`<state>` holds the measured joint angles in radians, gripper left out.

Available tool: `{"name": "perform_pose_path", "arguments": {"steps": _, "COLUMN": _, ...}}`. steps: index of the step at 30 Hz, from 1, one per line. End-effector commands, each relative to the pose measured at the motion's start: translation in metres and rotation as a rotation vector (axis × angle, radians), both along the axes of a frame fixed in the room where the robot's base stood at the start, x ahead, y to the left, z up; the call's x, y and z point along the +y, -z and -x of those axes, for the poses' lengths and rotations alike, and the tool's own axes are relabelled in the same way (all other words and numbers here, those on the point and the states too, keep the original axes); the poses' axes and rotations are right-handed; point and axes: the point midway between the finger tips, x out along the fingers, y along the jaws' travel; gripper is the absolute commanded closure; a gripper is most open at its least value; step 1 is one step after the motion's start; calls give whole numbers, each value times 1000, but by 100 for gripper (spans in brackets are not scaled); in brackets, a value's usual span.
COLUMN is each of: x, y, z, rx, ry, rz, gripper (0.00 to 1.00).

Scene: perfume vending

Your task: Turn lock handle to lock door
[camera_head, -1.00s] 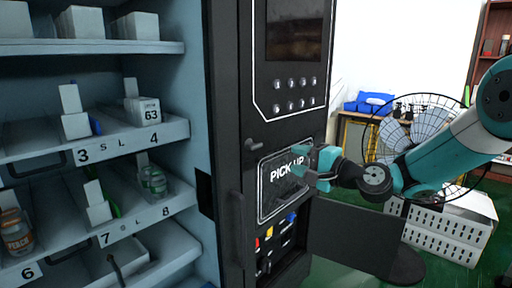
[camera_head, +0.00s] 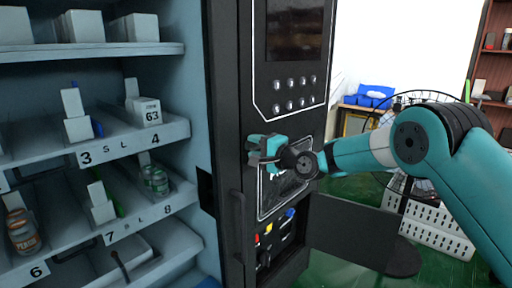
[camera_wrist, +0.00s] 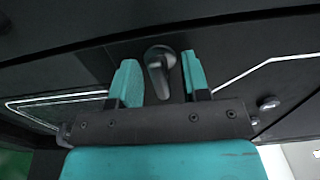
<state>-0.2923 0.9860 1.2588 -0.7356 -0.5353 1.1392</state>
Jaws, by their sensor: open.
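The lock handle (camera_wrist: 159,70) is a small dark lever on the black door front. In the wrist view it lies between the two teal fingers of my gripper (camera_wrist: 157,80), which stand apart with a gap on each side of it. My gripper (camera_head: 262,150) is open at the door front in the head view, where it hides the handle. The black door (camera_head: 236,130) carries a panel with buttons and a pick-up window (camera_head: 290,190), partly covered by my gripper and arm.
Shelves (camera_head: 120,150) with several boxes and jars stand open at left. A vertical door pull (camera_head: 239,225) sits below my gripper. A fan (camera_head: 400,105), a white crate (camera_head: 440,232) and a blue item on a table are at right. Green floor shows at lower right.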

Motion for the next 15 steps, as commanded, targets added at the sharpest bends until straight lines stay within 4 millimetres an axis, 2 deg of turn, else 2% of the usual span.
{"name": "perform_pose_path", "arguments": {"steps": 3, "x": 0, "y": 0, "z": 0, "rx": 0, "ry": 0, "rz": 0, "gripper": 57}}
{"name": "perform_pose_path", "arguments": {"steps": 9, "x": -1, "y": 0, "z": 0, "rx": 1, "ry": 0, "rz": 1, "gripper": 100}}
{"name": "perform_pose_path", "arguments": {"steps": 15, "x": -1, "y": 1, "z": 0, "rx": -3, "ry": 0, "rz": 4, "gripper": 100}}
